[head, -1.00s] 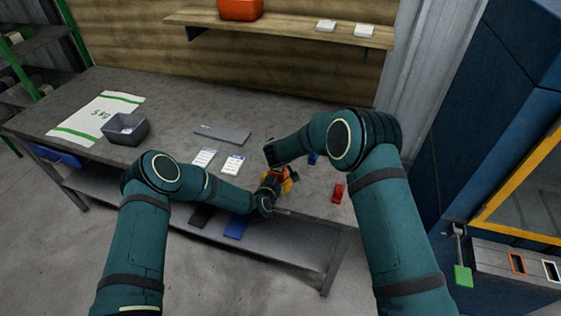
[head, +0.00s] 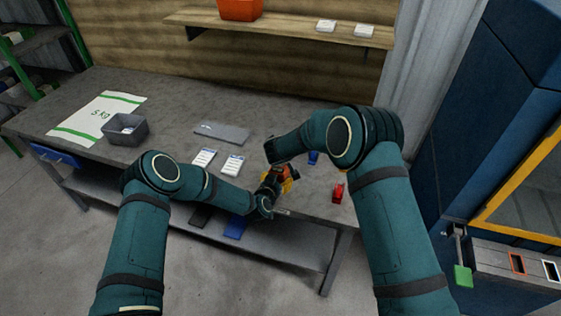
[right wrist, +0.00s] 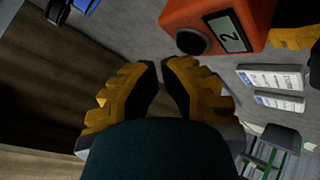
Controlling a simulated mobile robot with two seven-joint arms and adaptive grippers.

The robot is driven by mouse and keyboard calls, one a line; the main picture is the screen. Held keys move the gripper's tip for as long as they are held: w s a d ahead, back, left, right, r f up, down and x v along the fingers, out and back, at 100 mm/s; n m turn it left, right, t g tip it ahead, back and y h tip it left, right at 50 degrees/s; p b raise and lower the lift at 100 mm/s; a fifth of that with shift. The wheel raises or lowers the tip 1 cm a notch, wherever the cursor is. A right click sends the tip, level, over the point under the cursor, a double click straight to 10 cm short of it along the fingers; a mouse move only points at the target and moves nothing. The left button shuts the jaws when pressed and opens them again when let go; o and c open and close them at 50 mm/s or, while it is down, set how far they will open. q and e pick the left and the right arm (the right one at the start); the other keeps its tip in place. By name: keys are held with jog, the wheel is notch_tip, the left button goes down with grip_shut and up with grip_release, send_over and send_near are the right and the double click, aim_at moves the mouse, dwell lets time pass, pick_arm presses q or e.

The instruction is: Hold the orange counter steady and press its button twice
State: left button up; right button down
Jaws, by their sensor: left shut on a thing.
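The orange counter (head: 281,171) is near the front edge of the table, partly hidden by my arms in the head view. In the right wrist view the counter (right wrist: 218,20) shows a round black button (right wrist: 192,41) and a display reading 2. My left gripper (head: 287,184) is shut on the counter; one yellow finger (right wrist: 291,38) shows at its side in the right wrist view. My right gripper (right wrist: 162,66) has its yellow fingertips together, with nothing seen between them. Its tips are beside the button and look apart from it.
A red object (head: 338,192) and a blue one (head: 313,158) stand near the counter. The back middle of the table is clear.

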jog(key=shift+r, duration=0.2)
jog(key=shift+r, duration=0.1)
jog(key=shift+r, duration=2.45)
pick_arm(q)
jog(key=o, duration=1.4)
